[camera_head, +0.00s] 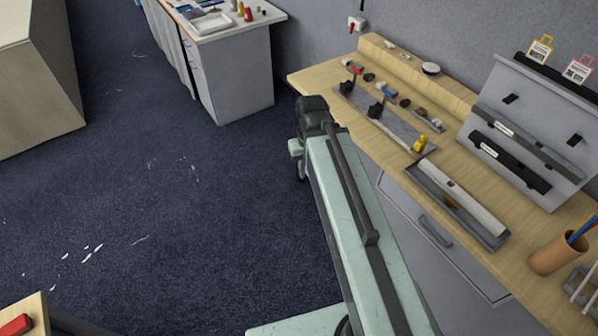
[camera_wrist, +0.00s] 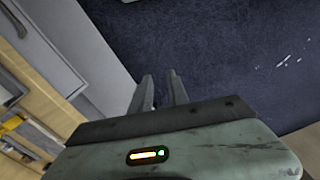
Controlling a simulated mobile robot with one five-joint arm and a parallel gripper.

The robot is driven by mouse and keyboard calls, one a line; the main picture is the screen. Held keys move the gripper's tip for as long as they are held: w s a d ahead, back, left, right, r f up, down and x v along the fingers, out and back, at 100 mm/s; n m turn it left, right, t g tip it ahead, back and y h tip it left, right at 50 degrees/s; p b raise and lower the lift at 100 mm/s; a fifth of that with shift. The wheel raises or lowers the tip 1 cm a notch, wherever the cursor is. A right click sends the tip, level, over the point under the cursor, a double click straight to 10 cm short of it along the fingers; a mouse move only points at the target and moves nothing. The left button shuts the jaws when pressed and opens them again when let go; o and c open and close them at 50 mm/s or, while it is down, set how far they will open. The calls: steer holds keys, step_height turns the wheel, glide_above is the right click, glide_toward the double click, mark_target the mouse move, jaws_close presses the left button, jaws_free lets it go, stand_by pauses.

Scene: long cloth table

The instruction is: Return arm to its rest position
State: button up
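My arm stretches up the middle of the head view, pale green with dark joints, over the floor beside the workbench. In the head view its far end bends down and hides most of my gripper. In the wrist view my gripper (camera_wrist: 160,82) shows two grey fingers pointing away over the dark blue carpet (camera_wrist: 220,50). A narrow gap with carpet behind it shows between them. Nothing is held there.
A wooden workbench (camera_head: 305,80) with tools, a grey tray (camera_head: 487,238) and a tool rack (camera_head: 480,85) stands right of my arm. A grey cabinet (camera_head: 238,80) is at the back. A pale box (camera_head: 35,90) is far left. Open carpet (camera_head: 170,220) lies left.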

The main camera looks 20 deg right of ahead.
steer(key=a+f+b, duration=0.1)
steer(key=f+b, duration=0.1)
steer(key=a+f+b, duration=0.2)
steer(key=shift+a+f, duration=0.1)
stand_by(0.3)
stand_by(0.8)
